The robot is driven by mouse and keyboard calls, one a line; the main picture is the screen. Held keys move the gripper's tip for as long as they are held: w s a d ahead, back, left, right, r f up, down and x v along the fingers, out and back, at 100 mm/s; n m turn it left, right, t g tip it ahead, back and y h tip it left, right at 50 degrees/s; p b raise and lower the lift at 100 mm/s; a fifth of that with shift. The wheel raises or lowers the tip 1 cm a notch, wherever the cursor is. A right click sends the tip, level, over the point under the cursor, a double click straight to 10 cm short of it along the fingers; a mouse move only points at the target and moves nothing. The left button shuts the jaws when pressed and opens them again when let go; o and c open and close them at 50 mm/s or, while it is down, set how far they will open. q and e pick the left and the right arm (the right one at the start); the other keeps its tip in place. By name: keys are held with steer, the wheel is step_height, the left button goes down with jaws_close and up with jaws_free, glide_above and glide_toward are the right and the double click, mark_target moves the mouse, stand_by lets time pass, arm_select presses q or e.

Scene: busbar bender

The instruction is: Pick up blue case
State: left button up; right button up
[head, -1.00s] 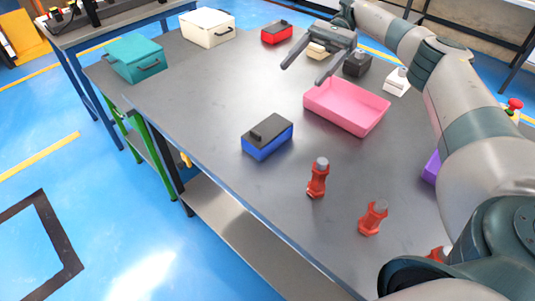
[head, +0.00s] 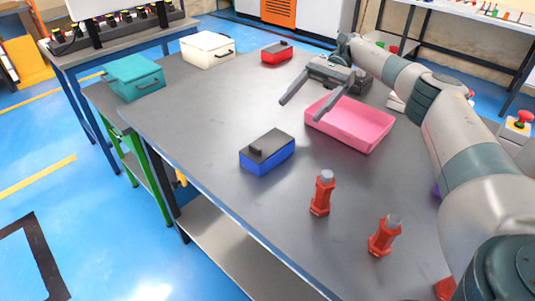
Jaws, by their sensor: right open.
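The blue case (head: 267,153) has a blue body, a dark lid and a black handle on top. It sits on the grey table (head: 200,125), left of the pink tray, in the head view. My right gripper (head: 303,110) is open and empty. Its two fingers are spread and point toward the front left, above the table behind the blue case and beside the pink tray. It appears apart from the case. My left gripper is not in view.
The pink tray (head: 350,124) is near my right gripper. Two red bolts (head: 322,193) (head: 384,236) stand in front. A red case (head: 277,53), a cream case (head: 208,50) and a teal case (head: 134,77) stand farther back. The table is clear left of the blue case.

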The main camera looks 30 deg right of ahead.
mark_target(272, 141)
steer(key=shift+s+a+f, duration=0.2)
steer(key=shift+a, duration=0.35)
steer(key=p+x, duration=0.3)
steer(key=x, duration=0.4)
steer(key=shift+s+a, duration=0.2)
steer(key=shift+a, duration=0.15)
steer(key=shift+p+x, duration=0.35)
steer(key=shift+x, duration=0.65)
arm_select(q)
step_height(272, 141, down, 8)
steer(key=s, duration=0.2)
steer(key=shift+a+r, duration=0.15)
arm_select(e)
steer(key=shift+a+f, duration=0.3)
steer(key=shift+a, duration=0.1)
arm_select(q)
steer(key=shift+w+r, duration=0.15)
arm_select(e)
steer(key=shift+s+a, duration=0.1)
steer(key=shift+a, duration=0.05)
